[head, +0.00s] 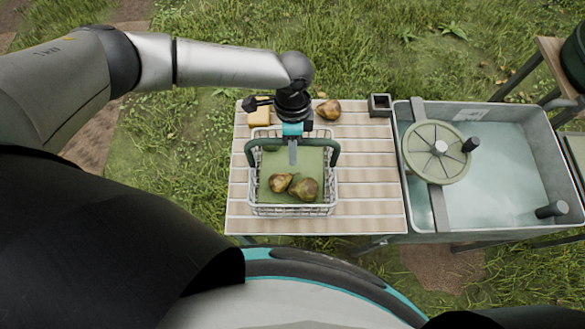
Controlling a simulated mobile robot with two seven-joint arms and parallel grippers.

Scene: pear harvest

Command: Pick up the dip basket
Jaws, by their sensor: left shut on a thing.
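The dip basket (253,190) is a white wire basket with a green liner and a dark green handle. It is over the slatted wooden table, and I cannot tell whether it touches the slats. Two brownish-green pears (281,183) (304,189) lie inside it. My left gripper (292,152) comes down from above at the far part of the basket and is shut on its handle. The gripper hides the middle of the handle. My right gripper is out of view.
On the table (370,190), a yellow block (259,117), another pear (328,110) and a small dark square box (380,105) stand along the far edge. A grey water tub (500,230) with a green round wheel (436,153) adjoins the table's right side.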

